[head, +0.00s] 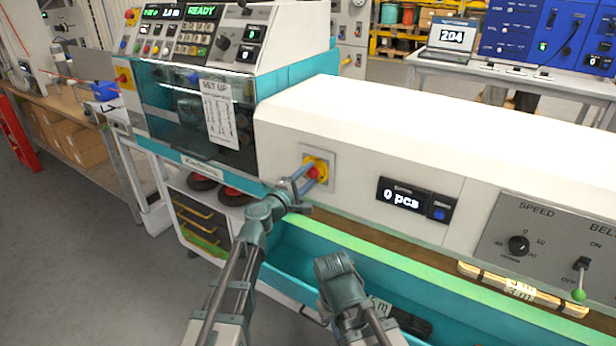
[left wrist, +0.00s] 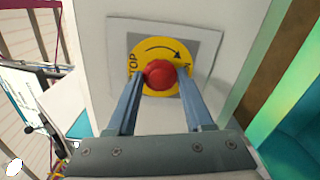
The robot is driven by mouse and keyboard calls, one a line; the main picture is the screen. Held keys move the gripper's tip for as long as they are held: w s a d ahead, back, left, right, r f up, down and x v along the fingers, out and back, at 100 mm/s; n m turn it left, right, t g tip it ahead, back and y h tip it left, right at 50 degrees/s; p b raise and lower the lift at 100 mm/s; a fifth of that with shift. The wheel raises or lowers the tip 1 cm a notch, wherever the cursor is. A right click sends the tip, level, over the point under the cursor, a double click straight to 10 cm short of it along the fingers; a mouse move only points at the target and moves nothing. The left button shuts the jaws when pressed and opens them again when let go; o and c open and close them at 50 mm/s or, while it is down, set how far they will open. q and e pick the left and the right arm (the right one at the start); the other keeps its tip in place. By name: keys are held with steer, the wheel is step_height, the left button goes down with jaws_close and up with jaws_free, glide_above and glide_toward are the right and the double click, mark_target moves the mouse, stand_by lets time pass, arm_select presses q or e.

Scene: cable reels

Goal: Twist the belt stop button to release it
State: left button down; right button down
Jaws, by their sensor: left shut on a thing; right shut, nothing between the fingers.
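The belt stop button (head: 313,173) is a red knob on a round yellow plate, set in a grey square on the white machine housing. In the left wrist view the red button (left wrist: 160,74) sits between the two blue fingers. The yellow plate (left wrist: 146,48) shows a curved black arrow and part of the word STOP. My left gripper (head: 308,176) is shut on the red button, one finger at each side; it also shows in the left wrist view (left wrist: 160,88). My right gripper (head: 334,264) hangs low in front of the teal tray, its fingers hidden from view.
Right of the button are a counter display (head: 404,197) reading "0 pcs" and a grey panel (head: 540,245) with a speed knob (head: 519,245) and a belt lever (head: 581,278). A teal tray (head: 290,262) runs below the housing. A control console (head: 200,40) stands at the left.

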stand_by(0.3)
arm_select(q)
steer(key=shift+c, duration=1.4)
jaws_free()
